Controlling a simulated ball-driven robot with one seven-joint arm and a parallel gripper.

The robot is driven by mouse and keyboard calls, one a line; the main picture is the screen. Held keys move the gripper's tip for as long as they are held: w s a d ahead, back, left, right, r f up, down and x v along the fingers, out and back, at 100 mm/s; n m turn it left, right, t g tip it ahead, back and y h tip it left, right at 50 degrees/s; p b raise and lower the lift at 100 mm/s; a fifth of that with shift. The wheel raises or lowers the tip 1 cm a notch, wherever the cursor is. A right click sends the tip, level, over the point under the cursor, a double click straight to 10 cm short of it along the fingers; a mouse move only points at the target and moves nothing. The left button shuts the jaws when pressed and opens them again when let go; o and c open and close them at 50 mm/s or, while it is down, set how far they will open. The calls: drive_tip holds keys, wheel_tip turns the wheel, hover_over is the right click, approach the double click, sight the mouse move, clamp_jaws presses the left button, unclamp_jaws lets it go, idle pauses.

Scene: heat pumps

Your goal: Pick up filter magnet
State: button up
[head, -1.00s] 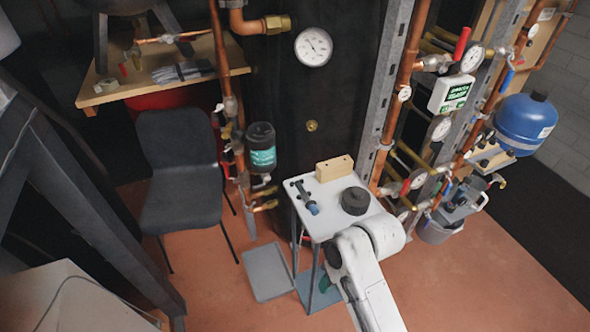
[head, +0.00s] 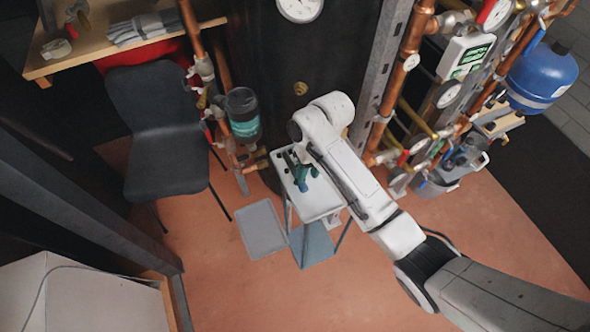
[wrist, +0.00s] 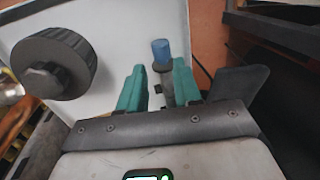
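A slim rod with a blue end (wrist: 160,50), likely the filter magnet, is on the white tabletop (wrist: 110,22). A dark part of it shows between my fingers in the wrist view. My gripper (wrist: 158,84) has two teal fingers, spread apart, with the rod between or just beyond them. I see no clear contact with it. In the head view my gripper (head: 301,176) is over the left part of the small white table (head: 320,206), and it largely hides the rod.
A black ribbed cap (wrist: 55,62) stands on the tabletop, left of the fingers in the wrist view. A dark chair (head: 155,125), a filter canister (head: 243,115) and copper pipes stand around the table. A grey tray (head: 262,230) lies on the floor.

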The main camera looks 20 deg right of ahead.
sight(304, 185)
drive_tip(key=shift+s+a+f, duration=0.1)
drive_tip(key=shift+a+f, duration=0.1)
drive_tip(key=shift+f, duration=0.7)
drive_tip(key=shift+s+a+f, duration=0.1)
drive_tip(key=shift+a+f, duration=0.15)
drive_tip(key=shift+f, duration=0.65)
drive_tip(key=shift+s+a+f, duration=0.1)
drive_tip(key=shift+a+f, duration=0.1)
drive_tip(key=shift+f, duration=0.7)
clamp_jaws()
